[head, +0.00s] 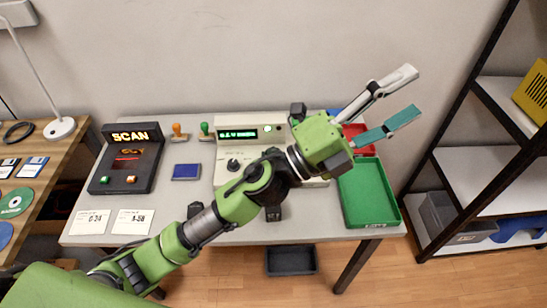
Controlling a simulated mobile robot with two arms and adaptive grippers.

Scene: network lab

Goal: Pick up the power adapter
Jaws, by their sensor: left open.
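My left gripper (406,95) is open and empty, raised over the right side of the grey table (130,232) with its fingers pointing to the upper right. I cannot tell for sure which thing is the power adapter. A small black item (195,210) lies on the table beside my forearm, and another dark item (273,214) shows just below my arm. Either could be the adapter. Both are well away from the fingers, to the lower left. My arm hides part of the table's middle. My right gripper is not in view.
A beige device (238,150) with a green display stands behind my arm. A green tray (367,195) and a red tray (358,140) lie at right. A black scan station (125,165), stamps (178,133), a blue pad (186,171) and label cards (132,222) are at left. A shelf (490,165) stands right.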

